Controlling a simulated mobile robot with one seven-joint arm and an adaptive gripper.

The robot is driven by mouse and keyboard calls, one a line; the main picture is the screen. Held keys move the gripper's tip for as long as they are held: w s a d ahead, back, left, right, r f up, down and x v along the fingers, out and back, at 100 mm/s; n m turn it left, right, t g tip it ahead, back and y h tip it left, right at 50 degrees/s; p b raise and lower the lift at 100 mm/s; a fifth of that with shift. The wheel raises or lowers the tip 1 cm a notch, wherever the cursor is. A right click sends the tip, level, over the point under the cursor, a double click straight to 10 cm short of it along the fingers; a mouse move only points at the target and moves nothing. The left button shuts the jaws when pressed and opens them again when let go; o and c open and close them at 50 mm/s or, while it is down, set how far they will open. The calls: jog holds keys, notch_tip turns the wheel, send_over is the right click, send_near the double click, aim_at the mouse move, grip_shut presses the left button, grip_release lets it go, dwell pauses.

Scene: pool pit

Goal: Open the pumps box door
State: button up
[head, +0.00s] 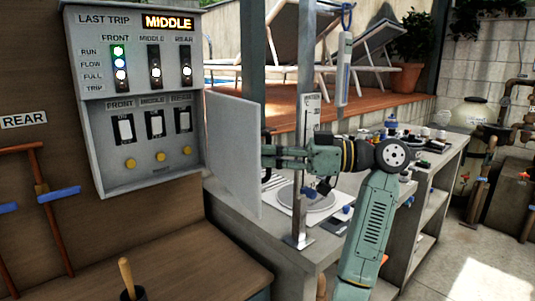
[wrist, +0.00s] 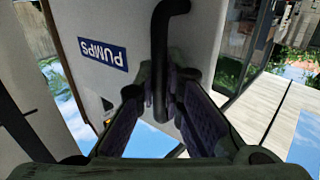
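The grey pumps box (head: 150,95) is on the wall at left in the head view. Its pale door (head: 232,150) stands swung out from the box's right edge, with the switches and lights inside exposed. In the wrist view the door's outer face (wrist: 100,22) carries a blue PUMPS label (wrist: 103,54) and a black bar handle (wrist: 159,62). My gripper (wrist: 160,95) has its fingertips on either side of this handle and looks closed on it.
A counter (head: 285,240) with a sink (head: 308,198) and a metal post (head: 303,120) stands beside the door and my arm. A wooden bench top (head: 190,255) lies below the box, with a plunger-like handle (head: 126,275). Floor at right is open.

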jog(key=shift+o, duration=1)
jog(key=shift+d, duration=0.15)
jog(key=shift+d, duration=0.15)
jog(key=s+d, duration=0.2)
jog(key=d, duration=0.9)
jog(key=shift+d, duration=0.25)
jog(key=shift+s, duration=0.1)
jog(key=shift+c, duration=0.5)
